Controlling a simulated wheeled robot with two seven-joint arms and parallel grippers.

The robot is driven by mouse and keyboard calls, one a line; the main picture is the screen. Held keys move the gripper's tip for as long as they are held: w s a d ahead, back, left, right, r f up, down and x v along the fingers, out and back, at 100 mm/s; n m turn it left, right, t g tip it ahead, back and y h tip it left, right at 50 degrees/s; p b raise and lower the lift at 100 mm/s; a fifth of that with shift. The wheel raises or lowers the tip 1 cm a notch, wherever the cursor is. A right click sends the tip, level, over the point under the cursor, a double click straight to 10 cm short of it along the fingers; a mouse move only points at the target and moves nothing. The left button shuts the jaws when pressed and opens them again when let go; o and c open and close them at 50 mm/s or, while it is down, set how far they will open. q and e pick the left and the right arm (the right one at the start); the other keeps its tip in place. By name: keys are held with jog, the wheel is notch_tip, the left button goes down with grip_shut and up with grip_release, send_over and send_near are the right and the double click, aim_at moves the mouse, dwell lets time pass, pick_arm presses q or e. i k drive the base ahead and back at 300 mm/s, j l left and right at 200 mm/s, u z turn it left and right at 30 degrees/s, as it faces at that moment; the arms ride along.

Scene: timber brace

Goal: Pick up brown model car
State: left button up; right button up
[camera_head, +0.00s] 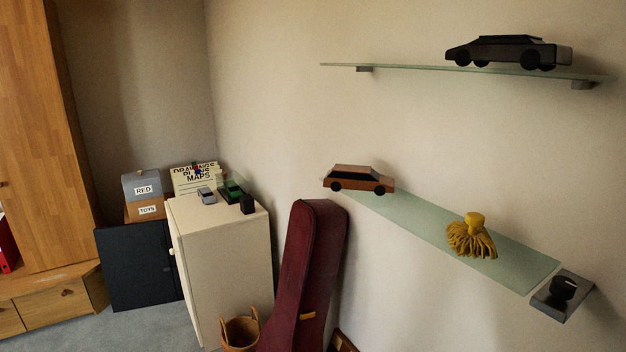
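The brown model car (358,180) stands upright on its wheels at the far left end of the lower glass shelf (420,222), with its side toward me. Nothing covers it. Neither of my grippers shows in the head view, so nothing is seen touching the car.
A yellow tassel-like object (471,238) lies on the same shelf. A black model car (510,52) stands on the upper glass shelf (400,68). A dark red instrument case (305,270) leans below the brown car, beside a cream cabinet (222,275) and a basket (240,333).

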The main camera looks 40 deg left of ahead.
aim_at(351, 177)
jog(key=u, duration=0.9)
